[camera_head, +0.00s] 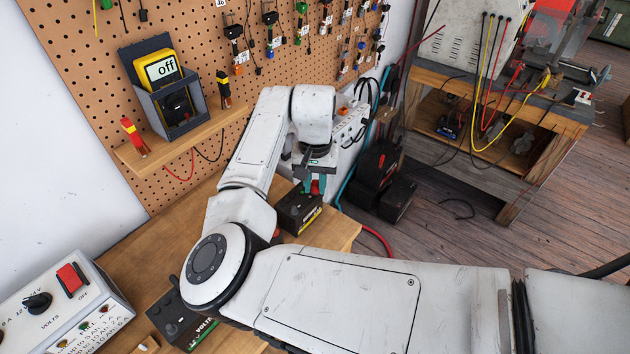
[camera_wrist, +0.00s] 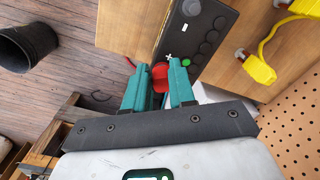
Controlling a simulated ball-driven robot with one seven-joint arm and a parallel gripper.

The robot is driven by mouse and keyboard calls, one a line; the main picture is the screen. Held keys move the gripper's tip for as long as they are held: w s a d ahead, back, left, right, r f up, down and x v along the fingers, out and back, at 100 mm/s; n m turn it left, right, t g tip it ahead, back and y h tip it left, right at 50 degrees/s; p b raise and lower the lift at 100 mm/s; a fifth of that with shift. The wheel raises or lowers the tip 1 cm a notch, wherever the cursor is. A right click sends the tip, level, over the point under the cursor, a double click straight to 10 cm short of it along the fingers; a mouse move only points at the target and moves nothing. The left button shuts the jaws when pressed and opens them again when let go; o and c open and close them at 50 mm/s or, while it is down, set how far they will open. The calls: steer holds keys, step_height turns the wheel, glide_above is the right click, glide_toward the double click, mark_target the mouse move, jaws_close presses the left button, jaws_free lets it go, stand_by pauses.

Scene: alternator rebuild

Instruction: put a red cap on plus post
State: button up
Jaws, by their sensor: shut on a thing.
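My gripper (camera_wrist: 158,88) has teal fingers shut on a small red cap (camera_wrist: 160,76) in the wrist view. The cap also shows between the fingers in the head view (camera_head: 317,187). A black battery (camera_wrist: 201,38) lies just beyond the fingertips, with a white plus mark (camera_wrist: 169,57) close to the cap. The battery also shows below my gripper in the head view (camera_head: 297,212). The plus post itself is hidden by the cap and fingers. I cannot tell whether the cap touches it. A green dot (camera_wrist: 186,62) is on the battery near the right finger.
The wooden bench (camera_head: 342,232) ends just right of the battery. A second dark battery (camera_head: 170,318) and a grey tester with a red switch (camera_head: 72,276) stand at lower left. A yellow clamp (camera_wrist: 258,68) lies right of the battery. A pegboard wall (camera_head: 95,95) rises behind.

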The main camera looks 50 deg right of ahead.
mark_target(315, 196)
steer(key=shift+f, duration=0.4)
steer(key=o, duration=0.8)
steer(key=shift+o, duration=0.2)
steer(key=shift+r, duration=0.1)
step_height(315, 196, up, 11)
steer(key=b, duration=0.2)
steer(key=shift+f, duration=0.2)
